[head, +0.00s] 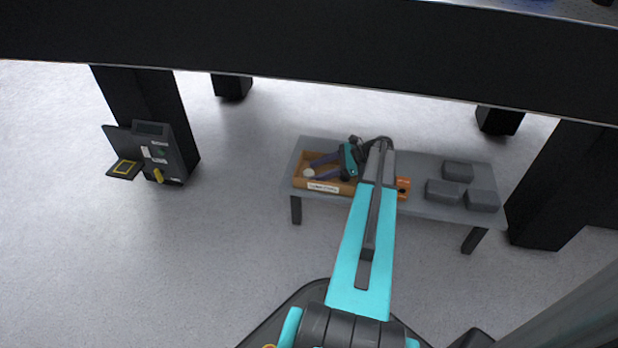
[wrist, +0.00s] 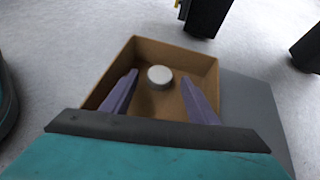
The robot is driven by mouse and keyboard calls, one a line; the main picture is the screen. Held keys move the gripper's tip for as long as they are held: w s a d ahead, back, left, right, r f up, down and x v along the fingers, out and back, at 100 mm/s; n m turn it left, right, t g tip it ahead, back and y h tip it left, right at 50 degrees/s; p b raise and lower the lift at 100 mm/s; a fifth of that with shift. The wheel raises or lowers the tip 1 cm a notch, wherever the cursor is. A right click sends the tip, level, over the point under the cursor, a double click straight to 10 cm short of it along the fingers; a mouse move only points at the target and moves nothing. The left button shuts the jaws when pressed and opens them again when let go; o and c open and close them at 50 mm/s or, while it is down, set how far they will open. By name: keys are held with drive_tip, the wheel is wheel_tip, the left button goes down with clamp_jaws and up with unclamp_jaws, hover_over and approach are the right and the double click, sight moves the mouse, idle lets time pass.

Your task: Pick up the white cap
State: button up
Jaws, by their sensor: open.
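The white cap (wrist: 160,77) is a small round disc lying inside an open brown box (wrist: 205,65). In the head view the cap (head: 309,173) shows near the left end of the labelled box (head: 330,187). My gripper (wrist: 160,96) is open and empty, with its two purple fingers on either side of the cap in the wrist view. The fingers reach over the box; I cannot tell how high they are above its floor. In the head view my gripper (head: 322,166) is over the box, just right of the cap, partly hidden by my wrist.
The box stands on a low grey bench (head: 420,207). Several dark grey blocks (head: 445,191) lie on its right side, and an orange part (head: 403,187) is beside the box. A large black table (head: 300,45) spans above. A dark device (head: 155,150) is mounted at left.

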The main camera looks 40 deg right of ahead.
drive_tip(key=shift+w+a+f, duration=0.15)
drive_tip(key=shift+w+a, duration=0.05)
drive_tip(key=shift+w, duration=0.05)
idle(0.4)
drive_tip(key=c, duration=1.1)
